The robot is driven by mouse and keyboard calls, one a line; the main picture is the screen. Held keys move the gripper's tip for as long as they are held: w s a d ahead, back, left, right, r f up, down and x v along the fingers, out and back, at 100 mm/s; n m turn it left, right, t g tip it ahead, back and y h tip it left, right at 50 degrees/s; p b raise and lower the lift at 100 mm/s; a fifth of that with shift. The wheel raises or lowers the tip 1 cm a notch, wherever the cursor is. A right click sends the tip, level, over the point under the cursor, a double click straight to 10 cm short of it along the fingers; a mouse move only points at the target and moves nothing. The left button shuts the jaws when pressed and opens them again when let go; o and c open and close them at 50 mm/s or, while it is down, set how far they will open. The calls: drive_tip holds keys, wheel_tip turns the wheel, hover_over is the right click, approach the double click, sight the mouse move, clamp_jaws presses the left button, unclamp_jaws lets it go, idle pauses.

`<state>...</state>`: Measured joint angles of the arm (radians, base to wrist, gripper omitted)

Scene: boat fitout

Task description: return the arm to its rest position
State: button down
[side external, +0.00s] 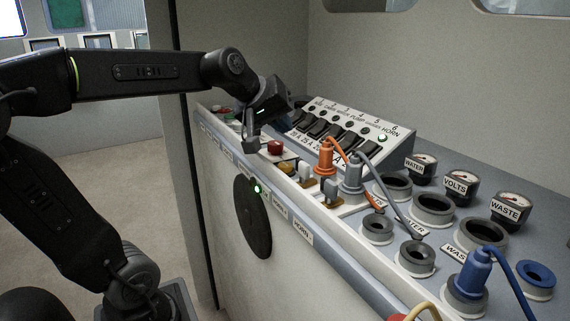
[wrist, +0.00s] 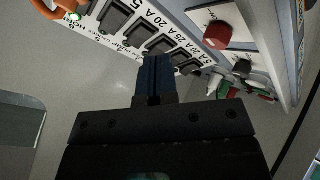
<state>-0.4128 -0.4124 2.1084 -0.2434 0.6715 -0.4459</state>
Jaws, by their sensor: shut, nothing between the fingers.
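My gripper (side external: 251,143) is above the near left part of the console, close to a red knob (side external: 275,148) in the side external view. In the wrist view my gripper (wrist: 156,62) shows its two dark fingers together, with nothing between them. A switch panel (side external: 398,148) with a row of dark rocker switches stands behind and to the right of it. The panel also shows in the wrist view (wrist: 100,42), beyond the fingertips. I cannot tell the exact gap between the fingertips and the console.
An orange plug (side external: 325,158), a grey plug (side external: 352,172) and a blue plug (side external: 474,270) with cables stand on the console. Round sockets and gauges (side external: 511,208) fill its right side. A black disc (side external: 252,217) is on the front face. The floor (side external: 110,180) at left looks clear.

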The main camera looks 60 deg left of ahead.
sight(284, 176)
drive_tip(key=s+d+f+m, duration=0.1)
drive_tip(key=s+d, duration=0.1)
drive_tip(key=s+d+f+m+g+h, duration=0.1)
drive_tip(key=s+d+f+m, duration=0.1)
drive_tip(key=d, duration=0.1)
drive_tip(key=s+d+f+m, duration=0.2)
drive_tip(key=shift+d, duration=0.25)
drive_tip(key=s+d+f+m+g+h, duration=0.1)
drive_tip(key=s+d+f+m+g, duration=0.1)
drive_tip(key=s+d+f+m, duration=0.2)
drive_tip(key=s+f+m, duration=0.2)
drive_tip(key=s, duration=0.1)
drive_tip(key=shift+s+d, duration=0.2)
drive_tip(key=shift+s, duration=0.2)
drive_tip(key=shift+f, duration=0.1)
